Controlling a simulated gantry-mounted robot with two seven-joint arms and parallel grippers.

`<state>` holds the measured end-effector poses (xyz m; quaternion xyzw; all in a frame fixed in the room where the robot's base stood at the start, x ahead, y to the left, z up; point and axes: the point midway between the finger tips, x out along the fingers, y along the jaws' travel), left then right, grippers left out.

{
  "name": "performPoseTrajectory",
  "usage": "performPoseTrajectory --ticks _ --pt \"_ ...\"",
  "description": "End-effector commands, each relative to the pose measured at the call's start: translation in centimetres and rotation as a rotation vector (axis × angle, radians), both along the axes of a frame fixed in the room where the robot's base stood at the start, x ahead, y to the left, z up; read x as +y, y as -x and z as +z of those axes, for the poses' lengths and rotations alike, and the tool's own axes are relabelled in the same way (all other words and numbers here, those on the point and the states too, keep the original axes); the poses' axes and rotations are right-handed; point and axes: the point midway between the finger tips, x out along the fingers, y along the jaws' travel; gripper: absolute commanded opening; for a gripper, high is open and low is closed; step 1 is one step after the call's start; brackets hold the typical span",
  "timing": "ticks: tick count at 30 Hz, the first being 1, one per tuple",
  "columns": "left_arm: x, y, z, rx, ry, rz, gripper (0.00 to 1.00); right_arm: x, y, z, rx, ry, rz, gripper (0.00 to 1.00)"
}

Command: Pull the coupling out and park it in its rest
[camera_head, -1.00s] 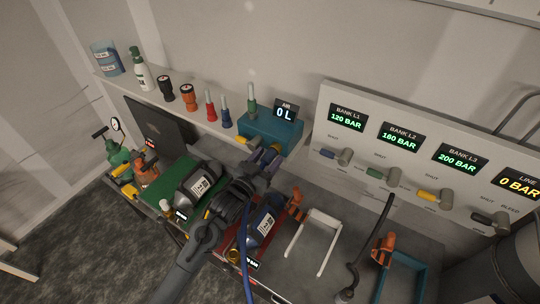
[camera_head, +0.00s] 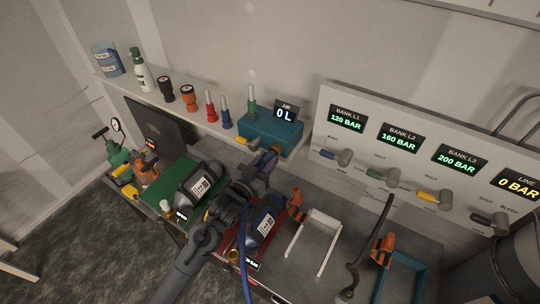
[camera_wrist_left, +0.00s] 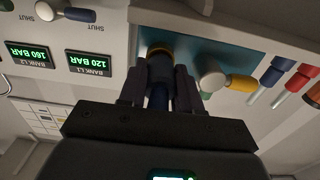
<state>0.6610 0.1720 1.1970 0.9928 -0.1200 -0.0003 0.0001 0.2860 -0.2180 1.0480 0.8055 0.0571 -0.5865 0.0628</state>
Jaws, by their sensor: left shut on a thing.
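My left gripper (camera_head: 264,160) is in front of the teal air box (camera_head: 283,137), whose display reads 0 L. In the left wrist view its two dark fingers (camera_wrist_left: 160,88) are shut on the coupling (camera_wrist_left: 160,68), a grey-blue cylinder with a brass-coloured ring at its far end. The ring is close against the teal box face (camera_wrist_left: 190,55); I cannot tell whether it is still seated. A blue hose (camera_head: 244,265) hangs below the gripper. I cannot identify the coupling's rest for certain. My right gripper is not in view.
A grey lever valve (camera_wrist_left: 210,75) with a yellow handle sits on the box beside the gripper. Labelled cylinders lie on green (camera_head: 160,203) and red mats. A white frame (camera_head: 336,240) and a teal frame (camera_head: 421,286) stand to the right. The valve panel (camera_head: 325,105) stands behind.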

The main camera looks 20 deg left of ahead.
Motion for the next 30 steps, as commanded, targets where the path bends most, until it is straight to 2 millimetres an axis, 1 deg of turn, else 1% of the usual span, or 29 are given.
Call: performPoseTrajectory --ticks 30 --pt "0.8 3.0 0.1 -0.001 0.0 0.001 0.0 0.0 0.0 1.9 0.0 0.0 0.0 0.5"
